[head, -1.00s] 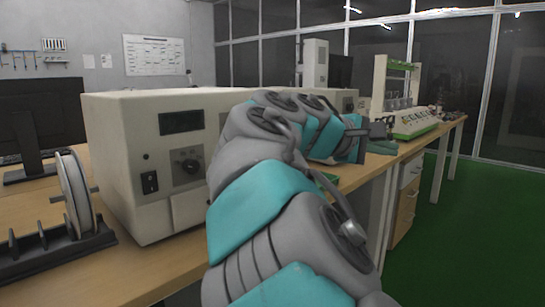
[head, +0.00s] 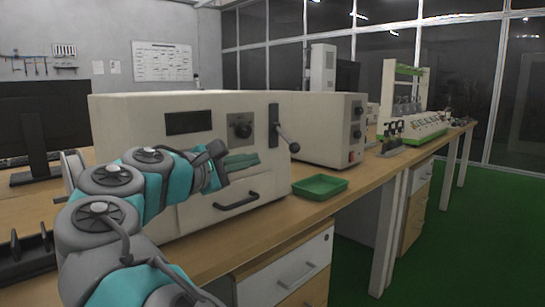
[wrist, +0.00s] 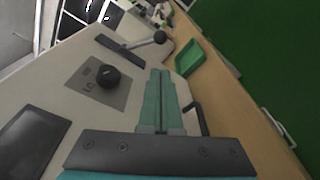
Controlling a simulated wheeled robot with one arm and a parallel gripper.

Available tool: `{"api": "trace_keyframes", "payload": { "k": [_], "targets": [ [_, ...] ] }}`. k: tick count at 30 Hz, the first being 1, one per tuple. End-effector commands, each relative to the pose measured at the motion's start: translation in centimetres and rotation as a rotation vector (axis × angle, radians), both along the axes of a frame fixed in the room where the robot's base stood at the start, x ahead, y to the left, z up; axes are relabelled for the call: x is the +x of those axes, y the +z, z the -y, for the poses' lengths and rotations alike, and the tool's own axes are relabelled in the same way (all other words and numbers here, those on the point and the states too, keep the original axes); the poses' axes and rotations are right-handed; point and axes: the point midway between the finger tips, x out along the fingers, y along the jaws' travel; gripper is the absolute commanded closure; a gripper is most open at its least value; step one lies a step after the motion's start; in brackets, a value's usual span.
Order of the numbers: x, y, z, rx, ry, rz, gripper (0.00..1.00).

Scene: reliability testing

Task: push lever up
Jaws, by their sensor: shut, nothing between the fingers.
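The wrist view shows the lever's knob (wrist: 159,37) beyond my fingertips. My gripper (head: 256,160) is in front of the machine's face, left of the lever and apart from it. In the wrist view my gripper (wrist: 160,75) has its two green fingers side by side, shut and empty. The fingers point toward the lever's side of the machine.
A dial (head: 240,126) and a dark display (head: 188,122) are on the machine's face, with a drawer handle (head: 236,201) below. A green tray (head: 320,186) lies on the wooden bench right of the machine. A second beige device stands behind.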

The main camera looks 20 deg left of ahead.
Motion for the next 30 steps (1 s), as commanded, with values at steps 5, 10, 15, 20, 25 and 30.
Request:
{"api": "trace_keyframes", "payload": {
  "k": [5,10,15,20,25,30],
  "targets": [
    [1.8,-0.3,0.6,0.000,-0.003,-0.004,1.00],
    [4.7,-0.6,1.4,0.000,-0.002,-0.004,1.00],
    [7.3,-0.7,2.2,0.002,-0.004,-0.003,1.00],
    [8.9,-0.8,2.6,0.001,-0.002,-0.003,1.00],
    [9.5,-0.8,2.7,0.000,-0.001,-0.002,1.00],
    [9.5,-0.8,2.7,0.000,-0.001,-0.002,1.00]
  ]
}}
